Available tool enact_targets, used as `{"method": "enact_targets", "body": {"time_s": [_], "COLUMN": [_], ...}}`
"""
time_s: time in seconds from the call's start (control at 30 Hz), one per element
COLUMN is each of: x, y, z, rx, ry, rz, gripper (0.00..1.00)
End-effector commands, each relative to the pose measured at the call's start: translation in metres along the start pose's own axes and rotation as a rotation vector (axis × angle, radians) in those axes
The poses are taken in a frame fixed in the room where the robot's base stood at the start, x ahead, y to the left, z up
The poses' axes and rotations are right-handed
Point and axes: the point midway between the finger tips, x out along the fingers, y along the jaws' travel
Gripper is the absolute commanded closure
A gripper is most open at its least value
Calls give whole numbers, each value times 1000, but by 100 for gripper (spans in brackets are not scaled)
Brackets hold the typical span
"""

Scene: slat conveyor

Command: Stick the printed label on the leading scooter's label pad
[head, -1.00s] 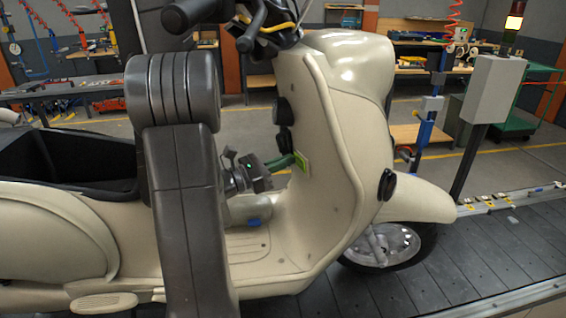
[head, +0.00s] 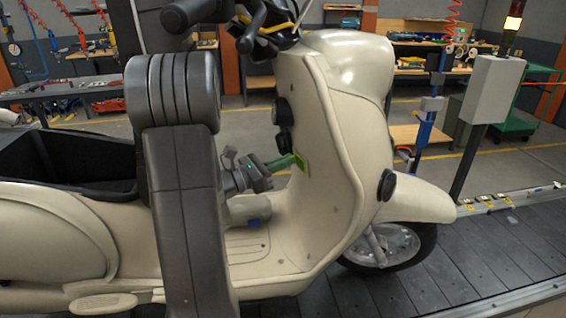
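The cream scooter (head: 345,110) stands on the conveyor with its front wheel to the right. A small bright green patch, seemingly the label pad (head: 305,167), is on the inner face of its leg shield. My gripper (head: 297,160) reaches over the footboard from the left. Its green fingers point at the patch and their tips overlap it in this view. I cannot tell whether they touch it. The printed label cannot be made out apart from the fingers and patch. The finger gap is too small to judge.
My arm hides part of the scooter's middle. The handlebar (head: 255,25) is above my gripper and the footboard (head: 250,248) below. The dark slat conveyor (head: 500,250) runs under the scooter. A grey box on a post (head: 492,88) stands at the right.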

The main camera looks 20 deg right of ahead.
Motion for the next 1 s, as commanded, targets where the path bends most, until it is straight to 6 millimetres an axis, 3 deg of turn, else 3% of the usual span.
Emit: {"method": "enact_targets", "body": {"time_s": [0.33, 0.47, 0.67, 0.8, 1.0], "x": [2, 2, 2, 1, 1], "y": [0, 0, 0, 0, 0], "z": [2, 2, 2, 2, 2], "rx": [7, 7, 6, 6, 6], "ry": [-2, -2, -1, -1, -1], "rz": [-5, -5, -5, -5, -4], "gripper": [100, 73, 71, 53, 53]}}
